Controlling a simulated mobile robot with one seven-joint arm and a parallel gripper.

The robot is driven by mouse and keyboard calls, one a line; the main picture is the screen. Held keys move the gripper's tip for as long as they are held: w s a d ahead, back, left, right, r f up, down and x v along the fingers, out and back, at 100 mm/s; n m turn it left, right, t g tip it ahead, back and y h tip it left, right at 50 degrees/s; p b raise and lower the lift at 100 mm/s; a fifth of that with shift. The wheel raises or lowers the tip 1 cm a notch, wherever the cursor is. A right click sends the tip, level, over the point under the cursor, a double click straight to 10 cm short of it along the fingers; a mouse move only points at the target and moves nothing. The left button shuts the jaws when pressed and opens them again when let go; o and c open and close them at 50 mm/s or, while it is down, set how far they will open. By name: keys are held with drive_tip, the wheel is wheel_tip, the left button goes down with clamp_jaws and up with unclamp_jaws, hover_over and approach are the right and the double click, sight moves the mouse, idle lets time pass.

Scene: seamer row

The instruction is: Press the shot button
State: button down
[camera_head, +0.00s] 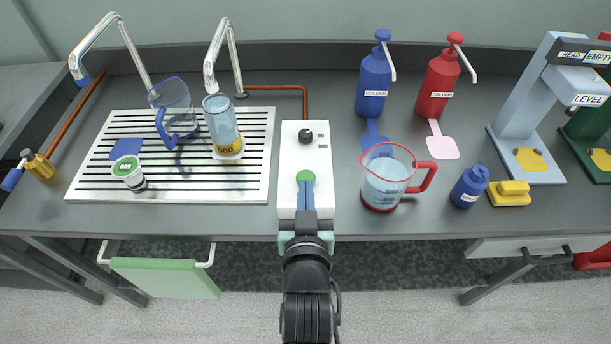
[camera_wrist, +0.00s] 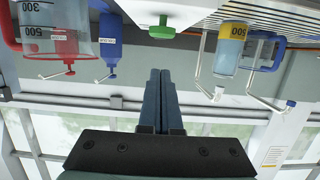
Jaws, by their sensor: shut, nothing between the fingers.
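A white box (camera_head: 292,150) stands on the bench in front of my arm. On its top are a black knob (camera_head: 305,136) with small marks beside it and a round green button (camera_head: 306,177), which I take for the shot button. My gripper (camera_head: 306,186) is shut and empty, its blue-grey fingertips at the near edge of the button in the head view. In the wrist view the button (camera_wrist: 161,31) shows beyond the shut fingertips (camera_wrist: 157,72), with a gap in the picture.
A clear jug with a red handle (camera_head: 387,180) stands close right of the box. A slatted drain tray (camera_head: 95,188) with a blue-handled jug (camera_head: 172,108) and a yellow-banded cylinder (camera_head: 222,125) lies left. Blue (camera_head: 374,85) and red (camera_head: 436,90) pump bottles stand behind.

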drive_tip(key=shift+v, duration=2.2)
drive_tip(key=shift+r, duration=0.1)
drive_tip(key=w+r+t+p, duration=0.2)
drive_tip(key=r+t, duration=0.1)
drive_tip(key=r, duration=1.2)
drive_tip(key=w+r+t+p, duration=0.2)
drive_tip(key=w+r+t, duration=0.1)
drive_tip(key=r, duration=1.2)
drive_tip(key=s+r+t+p, duration=0.1)
drive_tip(key=s+r+t, duration=0.2)
drive_tip(key=r, duration=1.1)
drive_tip(key=s+r+t+p, duration=0.2)
drive_tip(key=s+r, duration=0.5)
drive_tip(key=r, duration=0.7)
drive_tip(key=shift+s+a+t, duration=0.2)
drive_tip(key=shift+s+t, duration=0.1)
drive_tip(key=shift+t, duration=0.3)
